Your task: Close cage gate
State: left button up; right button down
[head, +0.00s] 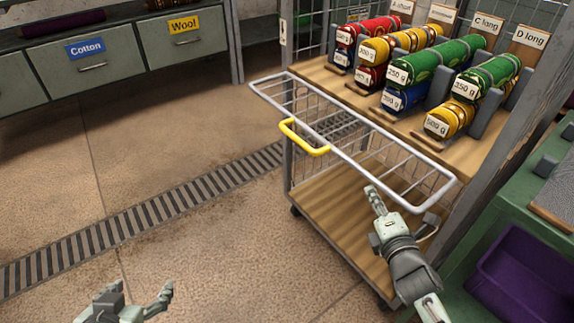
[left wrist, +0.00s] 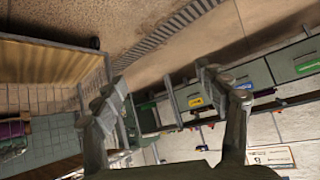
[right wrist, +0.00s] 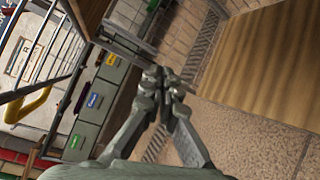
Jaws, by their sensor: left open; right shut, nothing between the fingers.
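The cage gate (head: 350,143) is a white wire frame on the front of the cage trolley. It sticks out from the trolley, tilted, with a yellow handle (head: 304,137) on its left part. The handle also shows at the left of the right wrist view (right wrist: 30,106). My right gripper (head: 371,192) is shut and empty, just below the gate's lower right edge and over the lower wooden shelf (head: 340,220). I cannot tell whether it touches the gate. My left gripper (head: 142,292) is open and empty, low over the floor at the bottom left.
Several colored rolls with weight labels lie on the trolley's upper shelf (head: 325,76). A green bench with a purple bin (head: 525,275) stands at the right. Drawers labeled Cotton (head: 86,48) and Wool (head: 184,25) stand at the back left. The floor with its drain grate (head: 130,215) is clear.

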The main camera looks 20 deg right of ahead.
aim_at(326, 126)
pick_arm(q)
jog(key=w+d+r+t+h+b, duration=0.2)
jog(key=d+r+t, duration=0.25)
jog(key=r, duration=0.55)
pick_arm(e)
jog(key=s+a+r+n+t+y, duration=0.15)
jog(key=a+n+y, duration=0.4)
jog(key=n, duration=0.55)
jog(key=a+r+n+t+y, duration=0.25)
jog(key=a+n+y, duration=0.3)
jog(key=n, duration=0.65)
pick_arm(q)
jog(key=s+a+f+n+g+y+p, duration=0.1)
jog(key=s+a+f+g+y+p, duration=0.2)
jog(key=s+a+f+g, duration=0.6)
jog(key=shift+s+a+f+y, duration=0.75)
jog(key=shift+a+f, duration=0.25)
jog(key=shift+a, duration=0.15)
pick_arm(e)
jog(key=w+a+r, duration=0.3)
jog(key=w+r, duration=0.3)
jog(key=w, duration=0.2)
jog(key=shift+w+a+r+g, duration=0.25)
jog(key=shift+a+r+g, duration=0.05)
pick_arm(q)
jog(key=shift+s, duration=0.1)
